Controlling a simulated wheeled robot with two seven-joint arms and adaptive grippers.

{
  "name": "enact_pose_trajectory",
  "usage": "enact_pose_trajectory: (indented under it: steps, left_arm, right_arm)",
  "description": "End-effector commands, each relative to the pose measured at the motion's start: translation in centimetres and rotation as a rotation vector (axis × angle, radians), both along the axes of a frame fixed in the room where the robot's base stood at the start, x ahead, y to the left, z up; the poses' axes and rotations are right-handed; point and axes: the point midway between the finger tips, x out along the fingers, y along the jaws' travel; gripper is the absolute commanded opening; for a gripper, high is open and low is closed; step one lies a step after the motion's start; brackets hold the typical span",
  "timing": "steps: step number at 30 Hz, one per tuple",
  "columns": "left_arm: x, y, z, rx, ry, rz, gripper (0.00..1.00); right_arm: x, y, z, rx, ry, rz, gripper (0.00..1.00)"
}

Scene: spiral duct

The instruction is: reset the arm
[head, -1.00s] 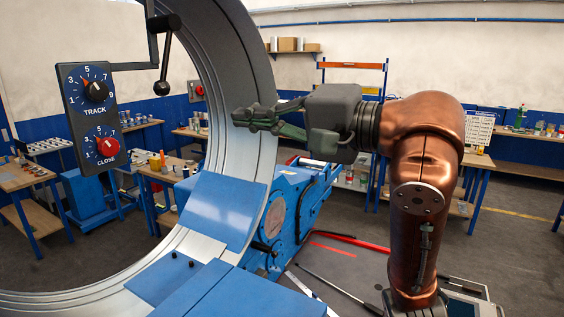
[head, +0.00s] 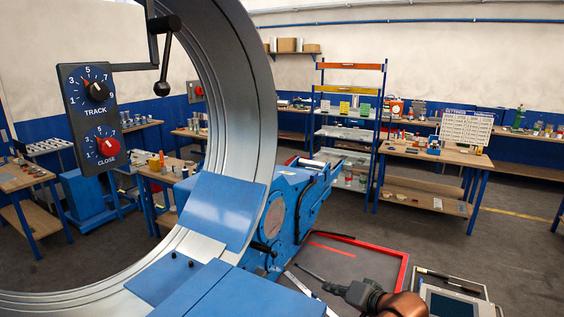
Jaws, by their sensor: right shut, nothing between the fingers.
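My right gripper (head: 334,289) is low at the bottom of the head view, over the dark red-edged mat. It is shut and empty, with its fingers pointing left. The copper part of my right arm (head: 402,306) shows just behind it and is cut off by the bottom edge. My left gripper is not in view.
A large grey metal ring (head: 252,100) with blue plates fills the left. A control panel (head: 89,115) with TRACK and CLOSE knobs hangs in front of it. A blue machine (head: 295,215) stands behind. A red-edged mat (head: 404,270) lies right of it. Shelves (head: 349,130) and benches stand farther back.

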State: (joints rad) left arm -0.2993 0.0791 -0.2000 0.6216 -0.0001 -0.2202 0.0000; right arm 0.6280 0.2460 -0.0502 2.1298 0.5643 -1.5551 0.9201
Motion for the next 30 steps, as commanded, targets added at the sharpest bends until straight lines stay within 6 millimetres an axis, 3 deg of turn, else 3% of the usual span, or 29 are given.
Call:
enact_pose_trajectory:
  steps: [1, 6, 11, 15, 18, 21, 30]
  left_arm:
    - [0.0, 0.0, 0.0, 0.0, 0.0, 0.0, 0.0]
    - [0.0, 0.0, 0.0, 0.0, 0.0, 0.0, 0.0]
    - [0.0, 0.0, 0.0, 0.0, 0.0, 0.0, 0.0]
    - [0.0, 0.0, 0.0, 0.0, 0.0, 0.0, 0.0]
    - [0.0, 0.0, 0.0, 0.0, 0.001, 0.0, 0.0]
    - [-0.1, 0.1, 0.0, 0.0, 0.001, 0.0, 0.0]
    - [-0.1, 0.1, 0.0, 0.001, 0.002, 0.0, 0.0]
  right_arm:
    - [-1.1, -1.4, -3.8, -0.039, 0.027, -0.012, 0.0]
    - [-5.8, -6.1, -14.3, -0.2, 0.091, -0.034, 0.0]
    - [-12.5, -10.3, -23.0, -0.356, 0.171, -0.031, 0.0]
    - [-19.7, -13.8, -29.3, -0.495, 0.255, -0.01, 0.0]
    - [-24.8, -15.9, -32.5, -0.584, 0.314, 0.015, 0.0]
    - [-28.8, -17.3, -34.4, -0.649, 0.362, 0.039, 0.0]
    - [-38.0, -20.1, -37.4, -0.781, 0.473, 0.105, 0.0]
